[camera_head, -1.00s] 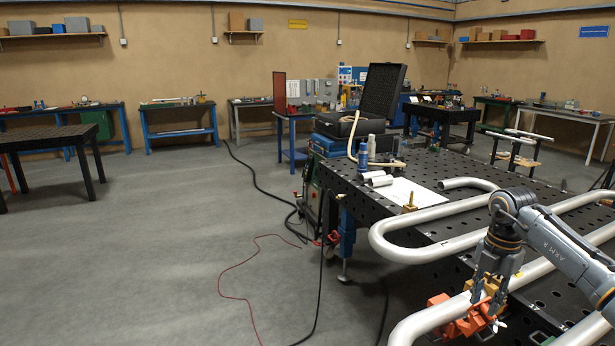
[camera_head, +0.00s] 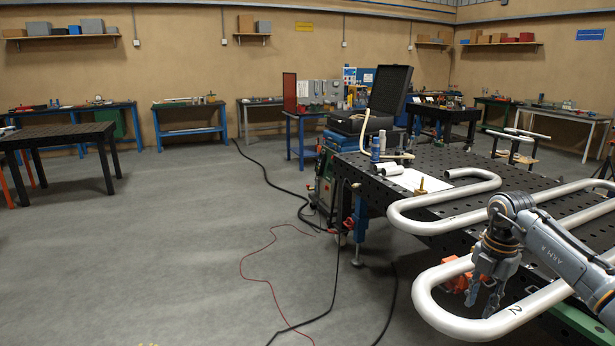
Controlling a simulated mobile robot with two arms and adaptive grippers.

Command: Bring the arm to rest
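My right arm (camera_head: 570,250) reaches in from the right edge over the black perforated table. My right gripper (camera_head: 483,294) points down above the near loop of the grey serpentine coil (camera_head: 447,318). Its two fingers look apart, with nothing seen between them. An orange clamp (camera_head: 456,275) sits just behind and left of the fingers, partly hidden by the gripper. Whether the fingers touch the pipe cannot be told. My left gripper is not in view.
Black and red cables (camera_head: 243,270) lie on the floor. The floor at the left and centre is open.

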